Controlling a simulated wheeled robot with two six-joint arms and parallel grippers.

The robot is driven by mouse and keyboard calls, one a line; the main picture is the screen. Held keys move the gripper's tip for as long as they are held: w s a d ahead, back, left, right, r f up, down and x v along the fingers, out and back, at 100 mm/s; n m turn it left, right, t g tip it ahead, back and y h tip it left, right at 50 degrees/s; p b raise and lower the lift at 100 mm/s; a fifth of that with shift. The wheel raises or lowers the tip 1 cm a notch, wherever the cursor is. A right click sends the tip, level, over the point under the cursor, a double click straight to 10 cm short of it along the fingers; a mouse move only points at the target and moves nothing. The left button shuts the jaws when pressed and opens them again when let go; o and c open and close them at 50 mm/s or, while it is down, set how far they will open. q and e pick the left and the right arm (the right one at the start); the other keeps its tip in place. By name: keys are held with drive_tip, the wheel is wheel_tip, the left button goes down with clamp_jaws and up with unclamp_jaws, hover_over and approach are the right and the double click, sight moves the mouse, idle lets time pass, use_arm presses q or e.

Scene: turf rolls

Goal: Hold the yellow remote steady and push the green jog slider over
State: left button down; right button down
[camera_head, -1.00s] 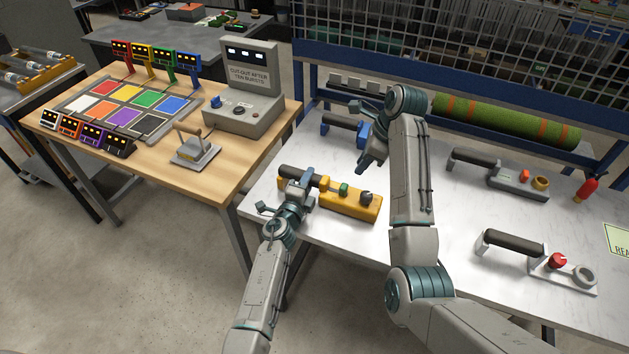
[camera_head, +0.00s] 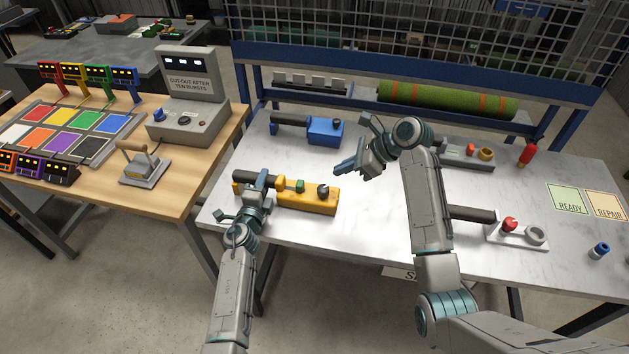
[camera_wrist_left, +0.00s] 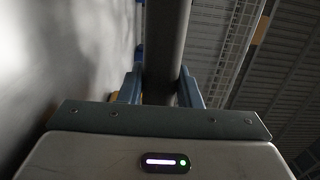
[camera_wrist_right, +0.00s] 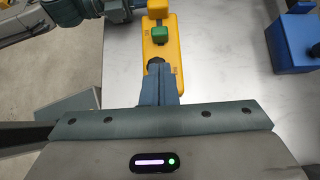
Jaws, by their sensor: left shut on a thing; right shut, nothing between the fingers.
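The yellow remote (camera_head: 320,203) lies on the white bench, with a dark handle at its left end. Its green jog slider (camera_head: 300,186) stands on top, left of a dark knob (camera_head: 323,190). My left gripper (camera_head: 264,184) is shut on the dark handle; the left wrist view shows the handle (camera_wrist_left: 166,45) between the fingers. My right gripper (camera_head: 340,168) is shut and empty, right of the remote. In the right wrist view its fingertips (camera_wrist_right: 159,78) point at the remote's knob end, with the green slider (camera_wrist_right: 160,34) beyond. Whether they touch the remote cannot be told.
A blue remote (camera_head: 325,131) lies behind the yellow one. A grey remote (camera_head: 470,157) and a white remote (camera_head: 517,236) lie to the right. Green READY and orange REPAIR mats (camera_head: 568,199) (camera_head: 606,205) are at the far right. Bare bench surrounds the yellow remote's right end.

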sight(297, 183)
drive_tip(key=shift+a, duration=0.1)
drive_tip(key=x, duration=1)
drive_tip(key=shift+w+a, duration=0.2)
drive_tip(key=shift+a, duration=0.55)
drive_tip(key=shift+w+a, duration=0.25)
drive_tip(key=shift+a, duration=0.45)
use_arm(q)
drive_tip(key=shift+d, duration=0.1)
idle(1.0)
use_arm(e)
drive_tip(key=shift+s, duration=0.1)
drive_tip(key=v, duration=1)
drive_tip(key=shift+d, duration=0.1)
